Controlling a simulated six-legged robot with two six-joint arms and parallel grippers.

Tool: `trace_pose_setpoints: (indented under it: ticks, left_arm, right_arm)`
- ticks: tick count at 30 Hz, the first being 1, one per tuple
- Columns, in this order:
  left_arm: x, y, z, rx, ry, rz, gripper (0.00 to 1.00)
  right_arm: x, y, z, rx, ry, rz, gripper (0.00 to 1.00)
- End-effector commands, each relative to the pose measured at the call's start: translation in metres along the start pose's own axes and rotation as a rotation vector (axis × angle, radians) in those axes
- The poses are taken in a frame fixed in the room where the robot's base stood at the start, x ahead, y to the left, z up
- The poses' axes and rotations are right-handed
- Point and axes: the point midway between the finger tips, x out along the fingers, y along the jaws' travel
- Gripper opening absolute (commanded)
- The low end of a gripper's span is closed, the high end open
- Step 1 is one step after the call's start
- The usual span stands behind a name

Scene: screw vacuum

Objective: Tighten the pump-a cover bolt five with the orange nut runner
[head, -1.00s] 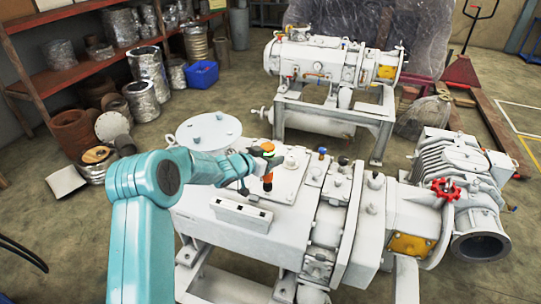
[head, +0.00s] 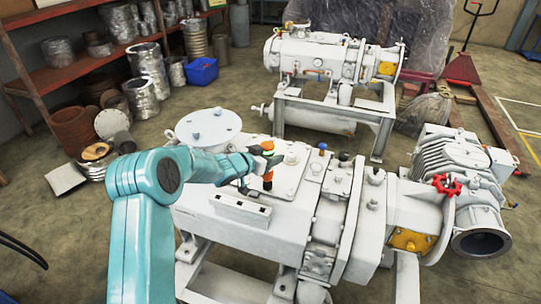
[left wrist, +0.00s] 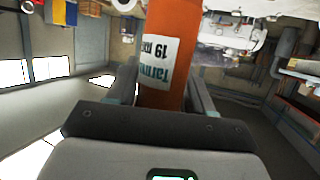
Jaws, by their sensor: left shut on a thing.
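My left gripper (head: 267,164) is shut on the orange nut runner (head: 268,176), which stands about upright over the square cover plate on top of the nearer white pump (head: 225,212). In the left wrist view the nut runner's orange body (left wrist: 163,75), with a white label reading 19, sits between the two fingers. The nut runner's lower end is at the cover plate (head: 290,184); I cannot tell whether it sits on a bolt. Bolt five cannot be singled out. My right gripper is not in view.
A second white pump (head: 325,55) stands on a frame behind. A red handwheel (head: 446,185) and a flanged outlet (head: 480,243) are on the right. Shelves (head: 75,65) with metal drums and a blue crate (head: 202,71) are at the back left.

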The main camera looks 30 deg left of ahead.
Motion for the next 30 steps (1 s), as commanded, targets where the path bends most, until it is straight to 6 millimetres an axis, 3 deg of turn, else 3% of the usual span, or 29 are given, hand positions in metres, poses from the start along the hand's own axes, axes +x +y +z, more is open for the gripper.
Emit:
trace_pose_setpoints:
  ticks: [30]
  left_arm:
    - [0.0031,-0.0003,0.0059,0.001,0.004,0.000,0.00]
  right_arm:
    - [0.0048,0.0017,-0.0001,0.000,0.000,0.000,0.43]
